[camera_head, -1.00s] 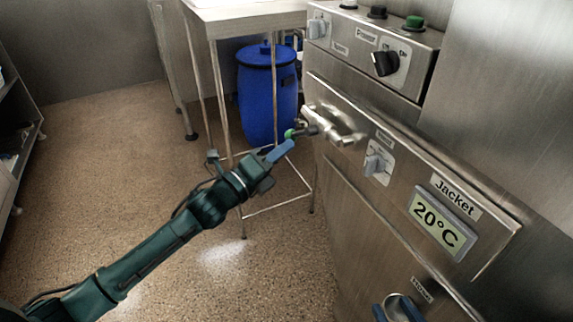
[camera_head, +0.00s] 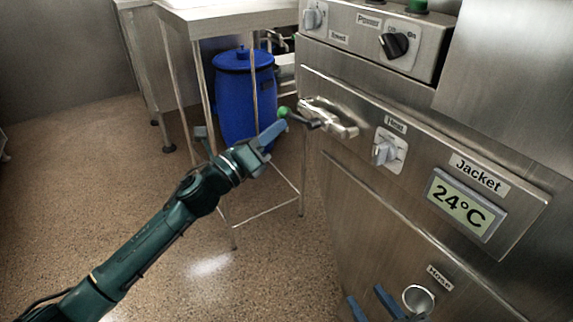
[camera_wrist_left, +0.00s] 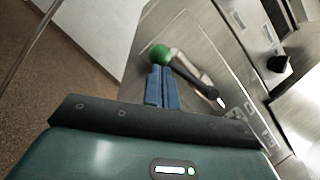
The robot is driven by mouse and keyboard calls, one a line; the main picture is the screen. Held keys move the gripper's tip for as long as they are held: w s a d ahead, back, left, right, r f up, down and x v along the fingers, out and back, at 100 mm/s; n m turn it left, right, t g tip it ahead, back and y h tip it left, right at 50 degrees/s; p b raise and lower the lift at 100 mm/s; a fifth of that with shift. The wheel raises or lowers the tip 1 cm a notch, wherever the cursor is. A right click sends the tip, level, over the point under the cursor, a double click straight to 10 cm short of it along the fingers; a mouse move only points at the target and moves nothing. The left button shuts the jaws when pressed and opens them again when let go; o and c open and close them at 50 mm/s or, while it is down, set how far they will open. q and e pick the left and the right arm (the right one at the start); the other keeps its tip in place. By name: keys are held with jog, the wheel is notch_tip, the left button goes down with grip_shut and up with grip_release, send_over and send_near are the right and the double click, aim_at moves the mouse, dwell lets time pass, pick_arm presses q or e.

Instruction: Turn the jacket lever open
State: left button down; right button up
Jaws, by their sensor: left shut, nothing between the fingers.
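The jacket lever has a green ball knob (camera_head: 283,112) and a dark arm (camera_head: 302,119) on the steel cabinet's front. The arm slopes up toward the knob at left. A metal handle-like fitting (camera_head: 330,117) is beside it. My left gripper (camera_head: 276,128) is shut and empty, its blue fingertips right at the knob's underside. In the left wrist view the closed fingers (camera_wrist_left: 161,72) meet the green knob (camera_wrist_left: 160,54); exact contact is hard to tell. My right gripper (camera_head: 366,293) shows only two blue fingers, spread apart, at the bottom edge.
The Jacket display (camera_head: 460,203) reads 24°C. A blue drum (camera_head: 240,100) and steel table (camera_head: 230,19) stand behind. Open floor lies left.

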pick_arm(q)
jog(key=shift+w+a+r+m+g+h+b, duration=0.1)
jog(key=shift+r+m+g+h+b, duration=0.1)
jog(key=shift+r+m+h+b, duration=0.4)
jog(key=shift+w+r+m+g+h+b, duration=0.1)
jog(key=shift+r+m+g, duration=0.1)
jog(key=shift+m, duration=0.7)
pick_arm(e)
jog(key=shift+w+a+t+y, duration=0.2)
jog(key=shift+t+y, duration=0.1)
jog(key=shift+t, duration=0.3)
